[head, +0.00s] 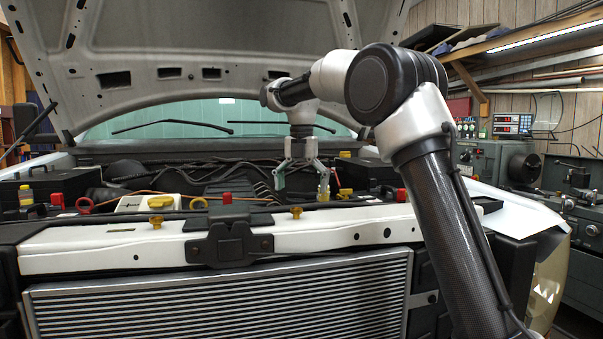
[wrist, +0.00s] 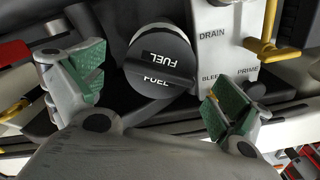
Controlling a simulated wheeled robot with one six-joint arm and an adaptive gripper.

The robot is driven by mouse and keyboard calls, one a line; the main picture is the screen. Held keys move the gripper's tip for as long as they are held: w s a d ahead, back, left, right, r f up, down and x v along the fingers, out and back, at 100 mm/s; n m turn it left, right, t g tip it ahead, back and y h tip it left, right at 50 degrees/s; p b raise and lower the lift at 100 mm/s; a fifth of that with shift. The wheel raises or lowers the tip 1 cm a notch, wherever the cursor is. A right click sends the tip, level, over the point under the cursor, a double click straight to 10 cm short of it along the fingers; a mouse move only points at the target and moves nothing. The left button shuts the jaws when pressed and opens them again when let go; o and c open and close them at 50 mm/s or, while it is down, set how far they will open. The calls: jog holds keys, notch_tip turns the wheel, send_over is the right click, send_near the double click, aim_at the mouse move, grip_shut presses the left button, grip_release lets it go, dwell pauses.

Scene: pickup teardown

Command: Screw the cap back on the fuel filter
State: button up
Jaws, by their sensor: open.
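A round black cap (wrist: 160,62) marked FUEL shows in the wrist view, with a raised bar across its top. A pale rim shows behind its upper edge; I cannot tell whether the cap is threaded on. My gripper (wrist: 157,90) is open, its green-padded fingers to the left and right of the cap and apart from it. In the head view my gripper (head: 302,178) hangs pointing down over the engine bay. The cap cannot be made out there.
A white block (wrist: 226,40) marked DRAIN, BLEED and PRIME, with a yellow lever (wrist: 272,48), stands right of the cap. The raised hood (head: 200,45) is above the bay. The white front crossmember (head: 330,228) runs before it. Hoses and a yellow-capped reservoir (head: 160,202) lie left.

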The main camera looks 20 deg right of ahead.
jog(key=shift+f, duration=1)
jog(key=c, duration=1.2)
jog(key=m, duration=0.7)
jog(key=shift+c, duration=0.3)
jog(key=m, duration=0.3)
jog(key=shift+m, duration=0.4)
jog(key=m, duration=0.4)
jog(key=shift+f, duration=0.1)
jog(key=o, duration=1.3)
jog(key=shift+c, duration=0.2)
